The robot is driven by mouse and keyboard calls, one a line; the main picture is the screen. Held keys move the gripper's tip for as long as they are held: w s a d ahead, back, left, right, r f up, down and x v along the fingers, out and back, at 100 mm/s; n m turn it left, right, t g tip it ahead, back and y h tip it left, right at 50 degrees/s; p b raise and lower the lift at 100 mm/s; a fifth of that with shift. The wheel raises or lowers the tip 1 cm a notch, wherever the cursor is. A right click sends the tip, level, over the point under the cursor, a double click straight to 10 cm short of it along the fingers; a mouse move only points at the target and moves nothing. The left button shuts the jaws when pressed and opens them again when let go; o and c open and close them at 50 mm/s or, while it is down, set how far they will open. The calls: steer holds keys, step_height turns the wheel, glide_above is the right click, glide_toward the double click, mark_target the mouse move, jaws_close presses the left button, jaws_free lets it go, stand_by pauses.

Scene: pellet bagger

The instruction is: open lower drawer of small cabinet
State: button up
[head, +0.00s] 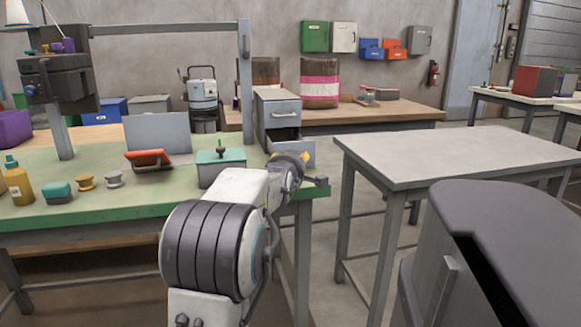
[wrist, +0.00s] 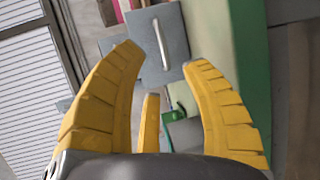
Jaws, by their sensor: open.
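The small grey cabinet (head: 277,98) stands at the right end of the green workbench in the head view. Its upper drawer (head: 284,114) is shut and has a light handle. The lower drawer (head: 308,150) stands partly out, with a dark opening above its front; my arm hides part of it. My gripper (wrist: 166,60) is open and empty, its yellow fingers spread. In the wrist view a grey drawer front with a pale bar handle (wrist: 161,45) lies beyond the fingertips; I cannot tell for sure which drawer. In the head view only a little yellow of the gripper shows.
A bare grey table (head: 455,150) stands to the right, with a floor gap between.

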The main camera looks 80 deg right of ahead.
steer(key=shift+a+r, duration=0.2)
steer(key=shift+a, duration=0.75)
steer(key=shift+a+r, duration=0.15)
steer(key=shift+a, duration=0.8)
